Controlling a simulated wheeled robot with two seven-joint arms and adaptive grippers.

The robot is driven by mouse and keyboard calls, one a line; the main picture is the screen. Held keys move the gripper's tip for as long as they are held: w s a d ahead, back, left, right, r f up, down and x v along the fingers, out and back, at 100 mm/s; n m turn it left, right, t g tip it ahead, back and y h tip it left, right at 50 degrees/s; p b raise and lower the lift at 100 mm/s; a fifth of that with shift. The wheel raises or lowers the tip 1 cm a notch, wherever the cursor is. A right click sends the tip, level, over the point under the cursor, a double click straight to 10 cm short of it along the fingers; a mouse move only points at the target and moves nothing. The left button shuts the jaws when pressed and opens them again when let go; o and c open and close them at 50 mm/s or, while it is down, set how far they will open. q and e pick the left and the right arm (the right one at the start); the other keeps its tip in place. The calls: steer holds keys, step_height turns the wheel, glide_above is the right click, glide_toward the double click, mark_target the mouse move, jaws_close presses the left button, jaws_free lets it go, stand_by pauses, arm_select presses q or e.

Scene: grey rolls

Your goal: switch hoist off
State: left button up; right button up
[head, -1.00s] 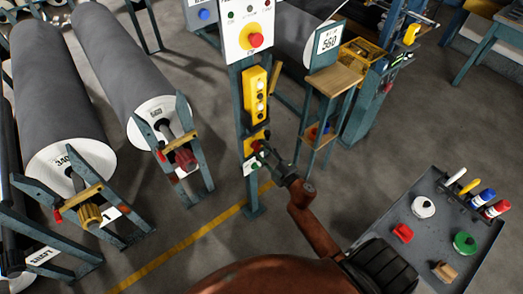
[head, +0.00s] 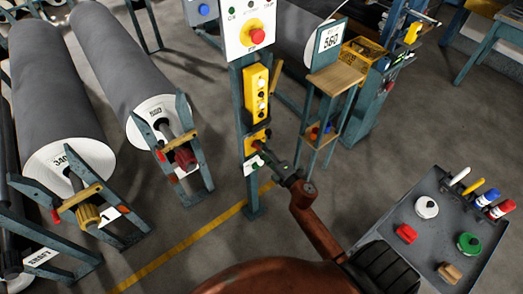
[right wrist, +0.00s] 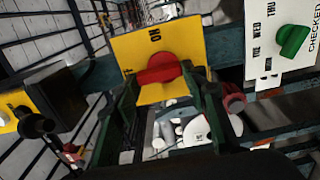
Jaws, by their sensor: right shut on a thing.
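The yellow switch plate (head: 255,141) is on the blue-green post, below a yellow push-button pendant (head: 256,93). In the right wrist view the plate (right wrist: 140,55) fills the upper middle, with an "ON" label near its top edge. Its red knob (right wrist: 158,73) lies nearly crosswise, slightly tilted. Lettering at the plate's left edge is mostly hidden. My right gripper (right wrist: 160,82) has one dark green finger on each side of the knob and is shut on it. In the head view the right gripper (head: 265,164) reaches the post from below right. My left gripper is not in view.
A white panel with a red emergency button (head: 257,37) is higher on the post. A green knob (right wrist: 294,40) on a white day dial sits right of the plate. Large grey rolls (head: 62,85) stand left. A grey tray (head: 440,235) with small items is at lower right.

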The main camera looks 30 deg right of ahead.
steer(key=o, duration=1.2)
steer(key=shift+c, duration=0.2)
steer(key=s, duration=1.2)
steer(key=shift+d, duration=0.45)
